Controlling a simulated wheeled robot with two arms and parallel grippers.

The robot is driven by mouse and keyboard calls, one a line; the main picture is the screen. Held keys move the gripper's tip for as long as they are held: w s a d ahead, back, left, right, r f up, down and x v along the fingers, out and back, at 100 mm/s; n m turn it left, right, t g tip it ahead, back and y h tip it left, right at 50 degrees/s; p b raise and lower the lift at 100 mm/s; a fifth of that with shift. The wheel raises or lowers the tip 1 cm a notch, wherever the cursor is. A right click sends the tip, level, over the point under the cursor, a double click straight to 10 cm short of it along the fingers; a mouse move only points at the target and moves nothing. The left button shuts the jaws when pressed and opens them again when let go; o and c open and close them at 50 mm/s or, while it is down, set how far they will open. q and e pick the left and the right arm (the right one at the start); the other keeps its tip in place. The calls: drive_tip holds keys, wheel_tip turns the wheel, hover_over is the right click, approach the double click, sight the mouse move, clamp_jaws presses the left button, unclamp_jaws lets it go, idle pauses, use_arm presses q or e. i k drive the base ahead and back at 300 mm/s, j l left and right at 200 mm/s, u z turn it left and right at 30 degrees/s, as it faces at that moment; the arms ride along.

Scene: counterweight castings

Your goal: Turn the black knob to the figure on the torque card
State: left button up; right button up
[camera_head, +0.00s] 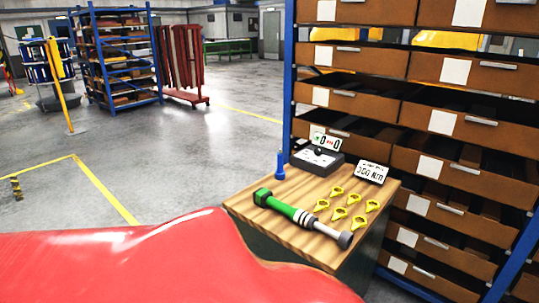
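A torque wrench with a green handle (283,208) lies across a wooden-topped bench (255,221). A black knob (345,240) is at the wrench's near right end, past a grey shaft. The white torque card (371,172) stands tilted at the bench's back right; its print looks like "300 N m", but the small figures are hard to read. A dark tester box (317,161) with a white display (325,142) stands at the back left of the bench. Neither of my grippers is in view.
Several yellow tags (340,214) lie beside the wrench. A blue cylinder (280,165) stands at the bench's back left corner. A large red casting (130,262) fills the foreground. A rack of brown drawers (455,165) rises behind the bench. Open floor (190,150) lies to the left.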

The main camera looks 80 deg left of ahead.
sight(318, 152)
drive_tip(key=u, duration=2.25)
drive_tip(key=k, duration=0.55)
drive_tip(key=k+u, duration=0.1)
drive_tip(key=u, duration=1.8)
drive_tip(key=l+u, duration=0.15)
drive_tip(key=l, duration=0.25)
drive_tip(key=k+l+u, duration=0.1)
drive_tip(key=l, duration=0.3)
drive_tip(key=k+l+u, duration=0.15)
drive_tip(key=l, duration=0.25)
drive_tip(key=k+l+u, duration=0.15)
drive_tip(key=l, duration=0.25)
drive_tip(key=k+l+u, duration=0.15)
drive_tip(key=l, duration=0.25)
drive_tip(key=k+l+u, duration=0.1)
drive_tip(key=l, duration=0.25)
